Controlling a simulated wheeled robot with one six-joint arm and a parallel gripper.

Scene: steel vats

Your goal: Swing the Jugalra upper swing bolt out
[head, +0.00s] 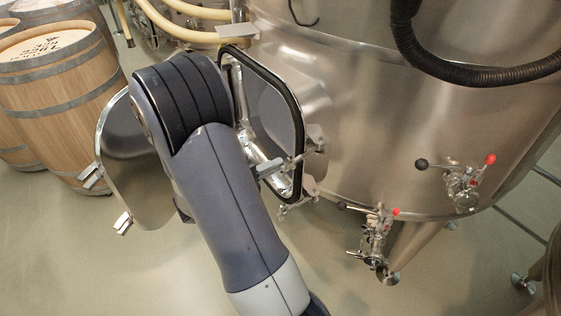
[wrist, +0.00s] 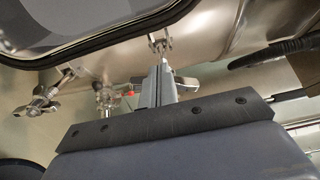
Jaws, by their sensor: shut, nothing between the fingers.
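The steel vat (head: 400,110) has a manway opening with a black gasket (head: 296,110). The upper swing bolt (head: 302,158) sits at the opening's right rim in the head view, by its bracket. A bolt fitting, which I take for the upper one, shows at the rim in the wrist view (wrist: 160,42). My gripper (wrist: 157,66) is shut and empty, its fingertips just below that fitting. I cannot tell whether they touch it. In the head view my arm hides most of the gripper. A lower bolt (head: 294,206) hangs beneath; a similar fitting shows left in the wrist view (wrist: 42,98).
The manway door (head: 135,150) stands swung open to the left. Valves with red and black knobs (head: 375,235) (head: 465,185) project from the vat's lower right. A black hose (head: 460,70) hangs upper right. Wooden barrels (head: 65,100) stand left. Floor at lower left is clear.

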